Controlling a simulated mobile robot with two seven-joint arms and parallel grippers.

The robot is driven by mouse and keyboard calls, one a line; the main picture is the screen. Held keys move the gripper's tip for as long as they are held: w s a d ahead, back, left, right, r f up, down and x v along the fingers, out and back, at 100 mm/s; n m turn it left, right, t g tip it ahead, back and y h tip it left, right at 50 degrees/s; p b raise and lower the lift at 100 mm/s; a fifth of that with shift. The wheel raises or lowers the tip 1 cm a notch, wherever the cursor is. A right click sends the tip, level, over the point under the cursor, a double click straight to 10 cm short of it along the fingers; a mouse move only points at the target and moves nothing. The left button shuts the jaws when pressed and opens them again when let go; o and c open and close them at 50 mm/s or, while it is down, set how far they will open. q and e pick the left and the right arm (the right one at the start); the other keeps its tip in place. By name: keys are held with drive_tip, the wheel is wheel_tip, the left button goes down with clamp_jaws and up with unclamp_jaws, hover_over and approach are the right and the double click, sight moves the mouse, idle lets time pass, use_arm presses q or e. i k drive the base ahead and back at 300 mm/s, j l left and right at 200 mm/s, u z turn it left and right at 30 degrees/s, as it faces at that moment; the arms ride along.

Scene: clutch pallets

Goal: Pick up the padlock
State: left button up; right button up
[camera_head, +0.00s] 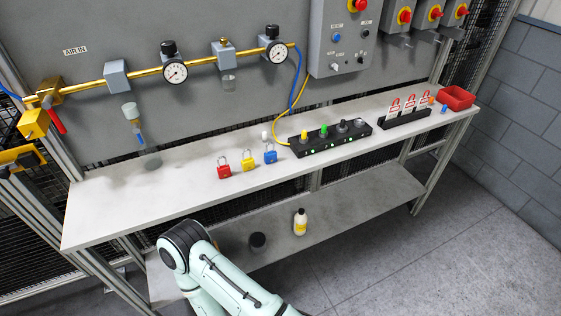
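Three padlocks stand in a row on the white bench top: a red padlock (223,170) at the left, a yellow padlock (248,163) in the middle and a blue padlock (270,156) at the right. Each has its shackle upward, and they stand apart from one another. One of my arms, pale green with a dark joint, shows at the bottom centre, in front of the bench and below its top. No gripper shows in the view, and nothing touches the padlocks.
A black block with coloured knobs (330,137), a rack of red-and-white tags (404,119) and a red bin (457,97) stand to the right. A brass pipe with gauges runs above. A bottle (300,222) stands on the lower shelf (350,208). The bench's left part is mostly clear.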

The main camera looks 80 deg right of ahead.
sight(247, 164)
drive_tip(key=z, duration=2.4)
